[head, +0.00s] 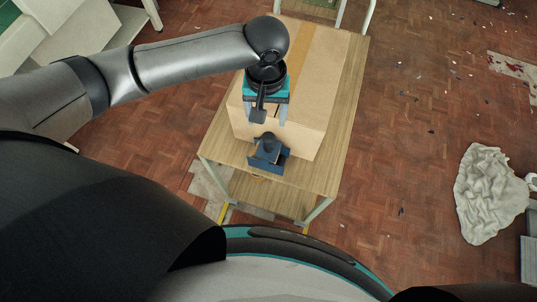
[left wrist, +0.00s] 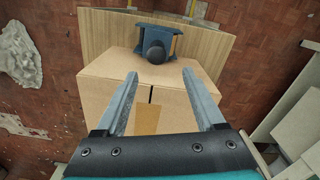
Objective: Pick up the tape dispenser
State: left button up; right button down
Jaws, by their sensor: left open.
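The blue tape dispenser (head: 269,154) stands on the wooden table in front of a cardboard box, near the table's front edge. A dark round part sits on top of it. It also shows in the left wrist view (left wrist: 155,42), beyond the box edge. My left gripper (head: 267,120) is open and empty above the front part of the box, and in the head view it is just behind the dispenser. In the left wrist view its two fingers (left wrist: 161,75) are spread apart, pointing toward the dispenser without touching it. My right gripper is in neither view.
The large cardboard box (head: 313,100) with a brown tape strip fills most of the wooden table (head: 338,135). Free table top is narrow, along the front and right side. A crumpled white cloth (head: 488,193) lies on the brick-patterned floor at right.

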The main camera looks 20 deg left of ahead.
aim_at(269, 136)
pick_arm(q)
notch_tip(269, 136, down, 5)
jog(key=shift+f+b, duration=0.1)
jog(key=shift+b, duration=0.25)
jog(key=shift+s+d+f+b, duration=0.15)
jog(key=shift+d+f+b, duration=0.1)
jog(key=shift+f, duration=1.05)
jog(key=shift+s+d+f+b, duration=0.1)
jog(key=shift+f+b, duration=0.15)
jog(key=shift+f, duration=1.05)
jog(key=shift+c, duration=0.3)
grip_shut()
jog(key=shift+r, duration=0.1)
